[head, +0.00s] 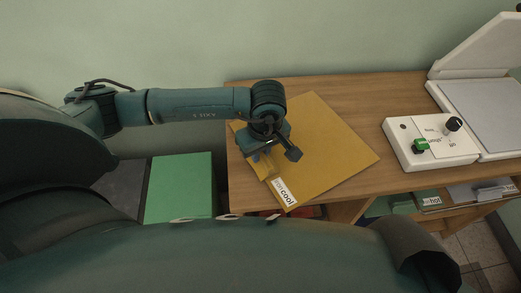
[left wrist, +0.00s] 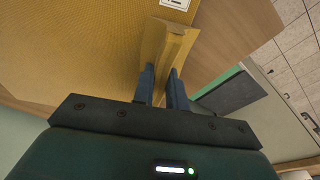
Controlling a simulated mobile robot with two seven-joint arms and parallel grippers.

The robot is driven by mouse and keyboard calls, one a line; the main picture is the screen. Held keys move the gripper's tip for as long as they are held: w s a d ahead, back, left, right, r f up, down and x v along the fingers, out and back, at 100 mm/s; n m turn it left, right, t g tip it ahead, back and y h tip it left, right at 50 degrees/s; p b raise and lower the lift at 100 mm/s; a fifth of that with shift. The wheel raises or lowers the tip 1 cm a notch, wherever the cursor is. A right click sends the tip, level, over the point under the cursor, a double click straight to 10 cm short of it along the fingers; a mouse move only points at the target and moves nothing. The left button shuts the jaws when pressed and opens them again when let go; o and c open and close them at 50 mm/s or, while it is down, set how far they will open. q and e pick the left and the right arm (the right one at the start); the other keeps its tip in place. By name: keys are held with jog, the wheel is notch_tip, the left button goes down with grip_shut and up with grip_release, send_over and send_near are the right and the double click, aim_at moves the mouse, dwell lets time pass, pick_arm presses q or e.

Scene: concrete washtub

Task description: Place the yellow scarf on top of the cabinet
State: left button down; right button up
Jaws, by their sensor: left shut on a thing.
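The yellow scarf (head: 325,145) shows as a flat yellow sheet lying over the left part of the wooden cabinet top (head: 365,92). A white label reading "cool" is at its front corner. My left gripper (head: 262,158) is over the scarf's left edge, near the cabinet's left end. In the left wrist view, my left gripper (left wrist: 163,88) is shut on a raised fold of the scarf (left wrist: 90,50), between its two dark fingers. The fingertips are partly hidden in the head view. My right gripper is not in view.
A white control box (head: 430,145) with a knob and green switch stands right of the scarf. A white device with a raised lid (head: 485,100) is at the far right. Shelves with labelled items (head: 430,200) lie below the top. A green block (head: 180,185) is left of the cabinet.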

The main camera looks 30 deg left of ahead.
pick_arm(q)
jog(key=shift+f, duration=0.1)
jog(key=c, duration=1.9)
grip_release()
jog(key=shift+f, duration=0.1)
jog(key=o, duration=0.5)
jog(key=shift+c, duration=0.2)
jog(key=shift+o, duration=0.2)
jog(key=shift+r, duration=0.4)
notch_tip(320, 180, up, 12)
jog(key=s+d+b, duration=0.1)
jog(key=shift+d+f, duration=0.2)
jog(key=shift+d, duration=0.05)
